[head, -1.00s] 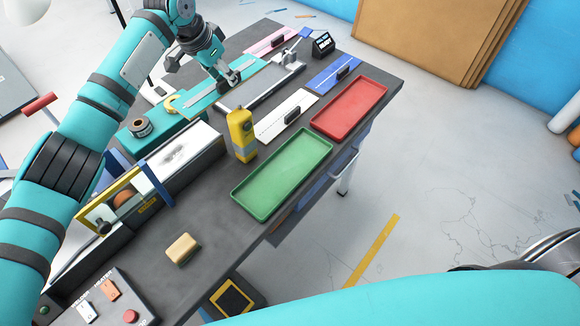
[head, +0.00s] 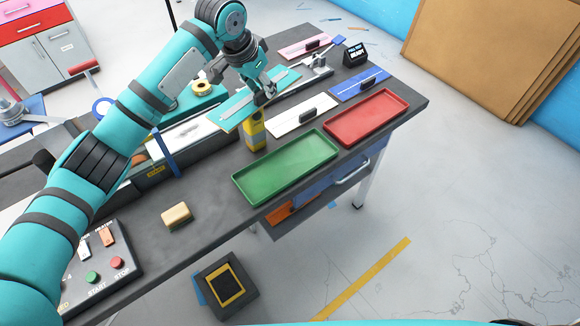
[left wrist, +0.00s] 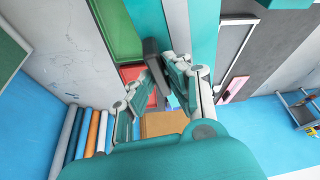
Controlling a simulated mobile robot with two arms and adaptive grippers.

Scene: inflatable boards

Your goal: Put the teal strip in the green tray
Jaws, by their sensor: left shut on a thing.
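The teal strip (head: 236,112) is a long flat board with a pale line along it. My left gripper (head: 266,96) is shut on it and holds it above the table, behind the green tray. In the left wrist view, the teal strip (left wrist: 190,22) runs away from the camera and its dark handle (left wrist: 154,62) is between the fingers (left wrist: 163,80). The green tray (head: 285,168) lies empty on the table's near right side. Part of the green tray (left wrist: 117,28) also shows in the left wrist view, left of the strip. My right gripper is not in view.
A yellow bottle (head: 254,136) stands behind the green tray, its top partly hidden by the strip. A red tray (head: 366,117) lies right of the green one. White (head: 290,122), blue (head: 352,90) and pink (head: 296,50) strips lie behind. A sponge (head: 176,214) lies in front.

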